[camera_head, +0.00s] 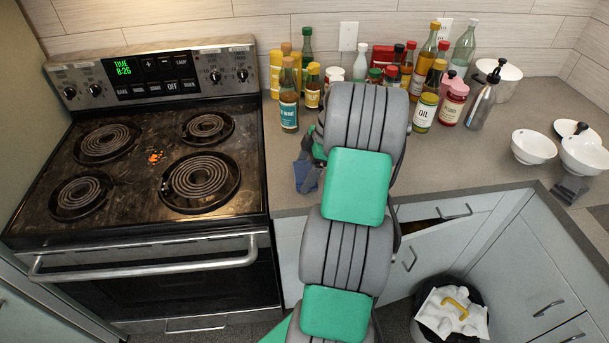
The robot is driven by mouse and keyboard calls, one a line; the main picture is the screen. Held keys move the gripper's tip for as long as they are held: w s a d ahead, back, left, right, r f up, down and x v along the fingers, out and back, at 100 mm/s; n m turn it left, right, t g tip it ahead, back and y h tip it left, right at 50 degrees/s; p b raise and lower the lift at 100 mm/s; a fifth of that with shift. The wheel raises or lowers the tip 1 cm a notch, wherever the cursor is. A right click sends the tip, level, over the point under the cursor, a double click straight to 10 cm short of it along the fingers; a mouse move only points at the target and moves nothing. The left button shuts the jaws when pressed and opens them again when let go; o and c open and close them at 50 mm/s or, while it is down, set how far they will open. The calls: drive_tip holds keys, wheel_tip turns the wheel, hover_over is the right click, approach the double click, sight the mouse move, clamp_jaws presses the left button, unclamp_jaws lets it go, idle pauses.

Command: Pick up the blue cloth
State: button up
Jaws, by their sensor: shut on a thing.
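The blue cloth (307,180) is a small crumpled piece at the front edge of the counter, just right of the stove. My arm reaches across the counter from below and hides much of the area around it. My gripper (306,158) shows only in part at the left side of the arm, right at the cloth. It is shut on the cloth. Its fingertips are small and partly hidden, and I cannot tell whether the cloth is clear of the counter.
The coil stove (150,225) is on the left, with orange crumbs (156,157) between its burners. Several bottles (289,95) and jars stand along the wall behind my arm. White bowls (533,147) are at the right. A bin (437,329) stands below the drawers.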

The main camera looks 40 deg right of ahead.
drive_tip(key=shift+c, duration=0.8)
drive_tip(key=shift+r, duration=0.55)
drive_tip(key=s+r, duration=0.1)
drive_tip(key=r, duration=0.1)
drive_tip(key=s+a+r, duration=0.1)
drive_tip(key=s+r, duration=0.1)
drive_tip(key=r, duration=0.1)
drive_tip(key=s+r+b, duration=0.1)
drive_tip(key=r, duration=0.2)
drive_tip(key=shift+s+a+r, duration=0.1)
drive_tip(key=shift+s+a, duration=0.05)
drive_tip(key=shift+s, duration=0.25)
drive_tip(key=s+a+r, duration=0.2)
drive_tip(key=s+r, duration=0.1)
drive_tip(key=s, duration=0.5)
drive_tip(key=shift+s+a+r+b, duration=0.3)
drive_tip(key=shift+r+b, duration=0.05)
drive_tip(key=shift+b, duration=0.1)
